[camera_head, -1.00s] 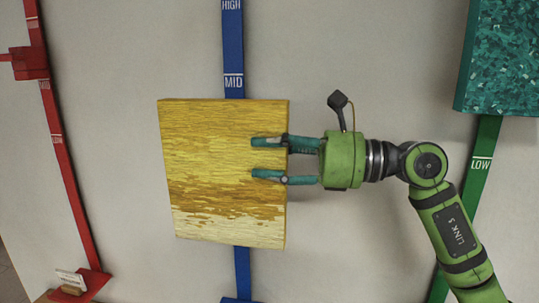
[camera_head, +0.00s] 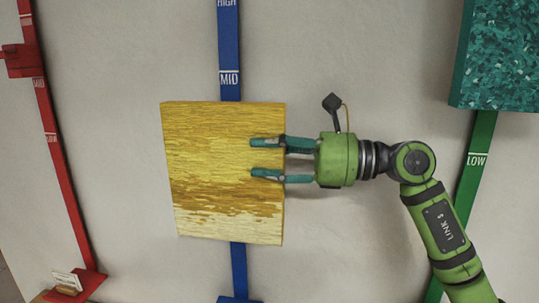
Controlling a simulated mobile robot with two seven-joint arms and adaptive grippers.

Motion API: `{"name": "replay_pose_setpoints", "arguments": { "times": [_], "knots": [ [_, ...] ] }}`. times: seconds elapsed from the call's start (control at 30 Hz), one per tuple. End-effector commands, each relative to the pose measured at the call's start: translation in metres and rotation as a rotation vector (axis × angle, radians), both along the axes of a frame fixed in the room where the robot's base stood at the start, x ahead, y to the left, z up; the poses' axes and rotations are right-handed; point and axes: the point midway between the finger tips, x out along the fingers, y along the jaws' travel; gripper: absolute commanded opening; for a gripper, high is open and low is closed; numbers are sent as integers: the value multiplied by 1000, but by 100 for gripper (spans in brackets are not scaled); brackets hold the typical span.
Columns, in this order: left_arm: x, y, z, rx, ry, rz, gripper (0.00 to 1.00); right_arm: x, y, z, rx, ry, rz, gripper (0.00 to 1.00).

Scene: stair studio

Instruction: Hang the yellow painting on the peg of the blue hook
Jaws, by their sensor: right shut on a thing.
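The yellow painting (camera_head: 215,180) is a thick panel, dark yellow above and pale at the bottom. It is in front of the blue strip (camera_head: 229,40) on the wall, just below the MID mark, and tilted very slightly. My right gripper (camera_head: 258,158) comes from the right, with its two teal fingers over the painting's front near the right edge. It is shut on the painting. The peg of the blue hook is not visible; the painting may hide it. I cannot tell whether the painting touches the strip. My left gripper is not in view.
A green strip (camera_head: 478,160) with a teal painting (camera_head: 500,55) is at the right. A red strip (camera_head: 60,180) with a red hook block (camera_head: 22,60) is at the left. A small card (camera_head: 66,281) stands on the red base. Bare wall lies between the strips.

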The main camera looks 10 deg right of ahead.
Motion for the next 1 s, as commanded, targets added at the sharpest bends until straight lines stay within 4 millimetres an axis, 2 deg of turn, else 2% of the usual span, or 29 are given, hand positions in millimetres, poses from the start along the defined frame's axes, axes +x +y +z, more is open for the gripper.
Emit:
{"name": "replay_pose_setpoints", "arguments": {
  "times": [0.63, 0.67, 0.7, 0.73, 1.0],
  "knots": [
    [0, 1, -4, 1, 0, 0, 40, 0, 0, -3, 1, -2, -1, 0],
    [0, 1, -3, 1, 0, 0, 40, 0, 0, -2, 1, -2, -1, 45],
    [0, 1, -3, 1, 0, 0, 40, 0, 0, -2, 1, -2, -1, 61],
    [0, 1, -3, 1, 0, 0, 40, 0, 0, -2, 1, -2, -1, 69],
    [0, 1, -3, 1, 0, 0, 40, 0, 0, -3, -2, 1, 0, 69]
  ]
}}
